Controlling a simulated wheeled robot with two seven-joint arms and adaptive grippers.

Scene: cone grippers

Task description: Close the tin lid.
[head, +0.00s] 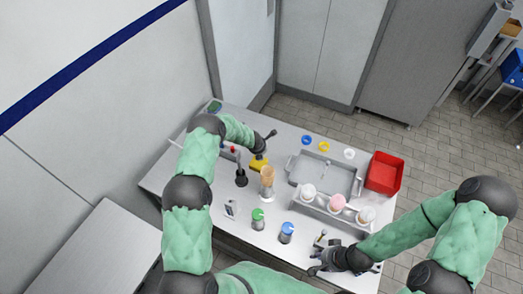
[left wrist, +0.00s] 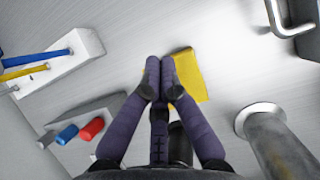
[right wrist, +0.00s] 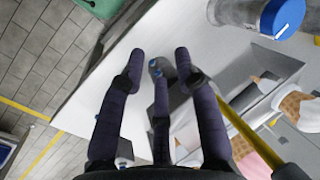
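A small pale metallic box (head: 231,209) stands at the table's front left in the head view. It may be the tin, with a panel upright, but it is too small to be sure. My left gripper (head: 268,136) is beyond it, above a yellow cloth-like piece (head: 258,161). In the left wrist view, its fingertips (left wrist: 160,66) are together, with the yellow piece (left wrist: 190,76) below and beside them. My right gripper (head: 318,262) is low at the front right of the table. In the right wrist view, its fingertips (right wrist: 160,56) are apart, with a small grey and blue-tipped part between them.
A blue-lidded jar (head: 287,233) and a green-lidded jar (head: 258,219) stand near the front. A rack (head: 318,212) holds scooped cones, beside a grey tray (head: 309,168). A red bin (head: 385,173) is at the right. A yellow rod (right wrist: 243,134) crosses near my right gripper.

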